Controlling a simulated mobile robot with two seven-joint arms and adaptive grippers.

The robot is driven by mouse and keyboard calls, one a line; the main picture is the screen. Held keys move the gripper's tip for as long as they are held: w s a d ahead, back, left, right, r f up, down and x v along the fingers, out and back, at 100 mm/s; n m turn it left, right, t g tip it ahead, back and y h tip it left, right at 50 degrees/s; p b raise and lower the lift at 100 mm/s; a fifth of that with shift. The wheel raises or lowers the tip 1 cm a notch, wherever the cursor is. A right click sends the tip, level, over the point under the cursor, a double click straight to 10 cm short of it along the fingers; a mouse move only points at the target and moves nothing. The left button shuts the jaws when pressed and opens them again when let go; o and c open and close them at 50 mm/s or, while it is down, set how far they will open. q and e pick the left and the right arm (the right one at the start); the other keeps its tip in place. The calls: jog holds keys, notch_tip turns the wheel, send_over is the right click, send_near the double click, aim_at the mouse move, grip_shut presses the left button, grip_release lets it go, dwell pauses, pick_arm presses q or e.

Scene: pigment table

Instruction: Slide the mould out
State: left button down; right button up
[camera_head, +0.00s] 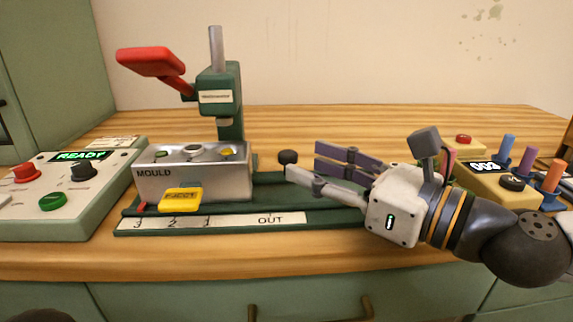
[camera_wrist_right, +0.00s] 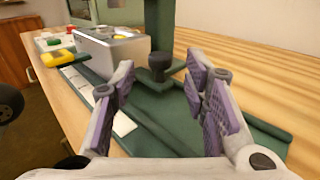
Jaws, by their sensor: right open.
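The mould (camera_head: 190,180) is a silver block marked MOULD with round wells on top. It sits on the green slide bed (camera_head: 335,216) under the press (camera_head: 222,100). A black knob (camera_head: 288,157) stands just right of the mould; in the wrist view the knob (camera_wrist_right: 159,66) shows between and beyond my fingertips. The mould also shows in the wrist view (camera_wrist_right: 100,56). My right gripper (camera_head: 304,161) is open and empty, its fingers pointing left at the knob. I cannot tell whether a finger touches it. My left gripper is not in view.
A yellow EJECT tab (camera_head: 180,199) is at the mould's front. A white strip (camera_head: 240,220) marked 1, 2, 3 and OUT runs along the bed. A READY control box (camera_head: 95,210) stands left. A yellow device (camera_head: 490,185) and coloured tubes (camera_head: 553,177) stand right.

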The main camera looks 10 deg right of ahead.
aim_at(296, 158)
jog(key=x, duration=0.5)
jog(key=shift+w+a, duration=0.15)
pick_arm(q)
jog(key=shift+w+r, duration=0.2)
pick_arm(e)
grip_shut()
